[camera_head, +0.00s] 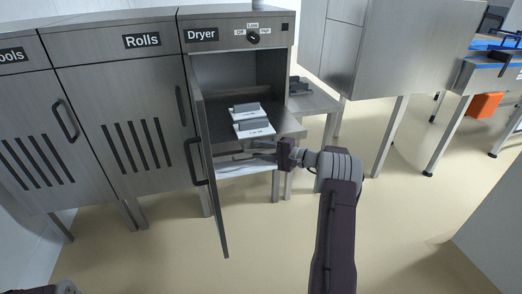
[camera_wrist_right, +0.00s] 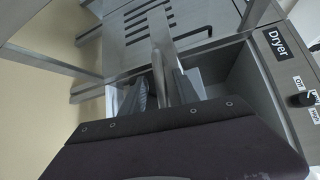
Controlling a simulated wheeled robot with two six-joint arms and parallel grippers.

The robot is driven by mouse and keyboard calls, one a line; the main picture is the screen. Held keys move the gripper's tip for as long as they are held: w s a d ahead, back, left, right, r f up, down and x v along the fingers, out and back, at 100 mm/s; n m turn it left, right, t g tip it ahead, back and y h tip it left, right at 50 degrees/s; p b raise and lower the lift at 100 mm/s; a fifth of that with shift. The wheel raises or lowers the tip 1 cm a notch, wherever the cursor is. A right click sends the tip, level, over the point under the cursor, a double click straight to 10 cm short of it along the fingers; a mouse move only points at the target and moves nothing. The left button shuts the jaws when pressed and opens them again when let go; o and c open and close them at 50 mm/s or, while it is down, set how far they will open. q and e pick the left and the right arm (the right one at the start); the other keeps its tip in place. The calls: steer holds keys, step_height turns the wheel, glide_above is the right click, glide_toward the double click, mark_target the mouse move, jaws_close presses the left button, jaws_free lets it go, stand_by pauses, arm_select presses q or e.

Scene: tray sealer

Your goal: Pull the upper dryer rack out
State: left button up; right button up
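The dryer (camera_head: 236,30) stands open in the head view, with its door (camera_head: 212,180) swung out at the left and seen nearly edge-on. The upper rack (camera_head: 290,128) is a flat grey shelf that reaches to the front of the opening. Two small labelled pieces (camera_head: 254,129) lie on it. My right gripper (camera_head: 262,152) is at the front of the rack, just below its front edge, pointing left. In the right wrist view its fingers (camera_wrist_right: 165,88) are beside a grey bar; whether they close on it is unclear.
A lower pale surface (camera_head: 245,168) shows under the upper rack. The Rolls cabinet (camera_head: 135,115) adjoins the dryer at the left. A small side table (camera_head: 312,102) stands at the right. The floor in front is clear.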

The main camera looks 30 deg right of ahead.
steer(key=shift+d, duration=0.1)
steer(key=p+v, duration=0.2)
steer(key=v, duration=0.7)
steer(key=s+a+f+n+g, duration=0.1)
steer(key=s+a+f+g, duration=0.15)
steer(key=a, duration=0.35)
steer(key=s+a+f+n+g, duration=0.2)
steer(key=s+a+g, duration=0.15)
steer(key=a, duration=0.35)
steer(key=s+a+f+n+g, duration=0.1)
steer(key=s+a+f+g, duration=0.1)
steer(key=a+f+g, duration=0.3)
steer(key=s+a+n+g+h, duration=0.1)
steer(key=s+a+n+h, duration=0.3)
steer(key=s, duration=0.5)
steer(key=s+a+n+g+h, duration=0.1)
steer(key=s+a+n+h, duration=0.3)
steer(key=s, duration=0.4)
step_height(320, 180, up, 26)
steer(key=d+n+p, duration=0.1)
steer(key=p, duration=2.6)
steer(key=shift+d+r, duration=0.25)
steer(key=shift+d, duration=0.05)
